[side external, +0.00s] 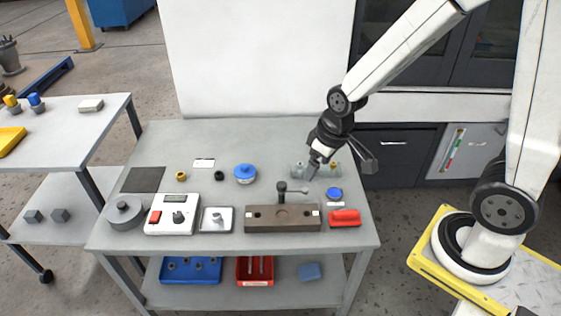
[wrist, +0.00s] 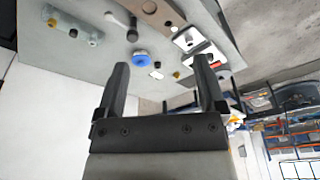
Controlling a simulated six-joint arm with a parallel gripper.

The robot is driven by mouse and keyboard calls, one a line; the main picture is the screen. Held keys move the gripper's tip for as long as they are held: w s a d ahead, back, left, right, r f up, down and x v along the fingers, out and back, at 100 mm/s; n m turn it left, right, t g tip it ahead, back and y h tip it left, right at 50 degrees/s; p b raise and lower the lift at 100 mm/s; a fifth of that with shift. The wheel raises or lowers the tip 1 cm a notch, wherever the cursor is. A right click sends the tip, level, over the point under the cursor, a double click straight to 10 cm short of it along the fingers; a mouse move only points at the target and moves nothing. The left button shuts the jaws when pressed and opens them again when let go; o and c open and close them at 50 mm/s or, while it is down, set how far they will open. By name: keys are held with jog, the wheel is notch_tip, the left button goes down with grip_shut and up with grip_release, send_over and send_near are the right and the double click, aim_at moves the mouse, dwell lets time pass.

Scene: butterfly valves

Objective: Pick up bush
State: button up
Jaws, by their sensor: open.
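Two small ring-like parts stand on the grey workbench (side external: 155,150): a brass-yellow one (side external: 181,175) at the left and a black one (side external: 219,175) to its right. I cannot tell for certain which is the bush. In the wrist view the brass one (wrist: 176,74) and the black one (wrist: 158,64) show beyond the fingers, well apart from them. My gripper (side external: 312,168) is over the right part of the bench, close to a clear holder with small fittings (side external: 300,171). In the wrist view my gripper (wrist: 162,78) has its fingers spread with nothing between them.
A blue round part (side external: 245,173) stands right of the black ring. A brown block (side external: 262,219), an upright dark-headed handle (side external: 282,187), a white tray (side external: 226,226) and a switch box (side external: 173,228) line the front. A white label (side external: 204,163) lies behind. The bench's back strip is clear.

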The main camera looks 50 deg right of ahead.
jog(key=w+a+f+n+y, duration=0.1)
jog(key=w+a+f+n, duration=0.1)
jog(key=w+f, duration=0.35)
jog(key=w+a+f+n+y, duration=0.1)
jog(key=w+a+f+n, duration=0.15)
jog(key=w, duration=0.65)
jog(key=n+y, duration=0.2)
jog(key=n, duration=0.3)
send_near(217, 213)
jog(key=s, duration=0.1)
jog(key=shift+w+a+f+n+t+y, duration=0.1)
jog(key=shift+a+f+n+t+y, duration=0.2)
jog(key=shift+a+f+t, duration=0.15)
jog(key=shift+x, duration=1.3)
jog(key=shift+f, duration=0.15)
jog(key=shift+x, duration=2.5)
grip_shut()
